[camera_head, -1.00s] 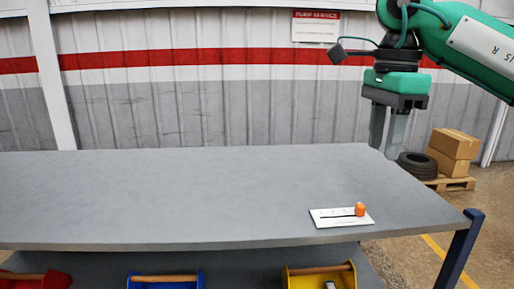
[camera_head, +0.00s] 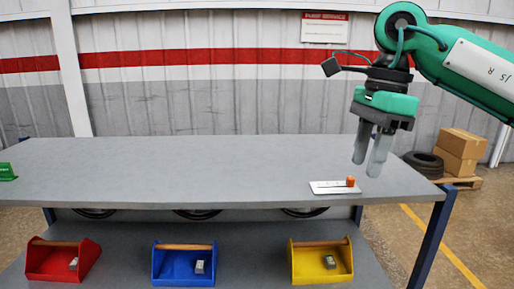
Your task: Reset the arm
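My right gripper (camera_head: 370,168) hangs from the green arm that comes in from the upper right. Its two grey fingers point down and are apart, with nothing between them. It is above the right end of the grey table (camera_head: 200,170). A white plate (camera_head: 328,188) with an orange knob (camera_head: 350,181) at its right end lies on the table, just below and left of the fingertips in the picture. My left gripper is not in view.
A red bin (camera_head: 48,262), a blue bin (camera_head: 170,268) and a yellow bin (camera_head: 305,265), each holding a small grey part, stand on the lower shelf. A green object (camera_head: 7,172) is at the table's left end. Boxes (camera_head: 460,150) and tires stand behind right.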

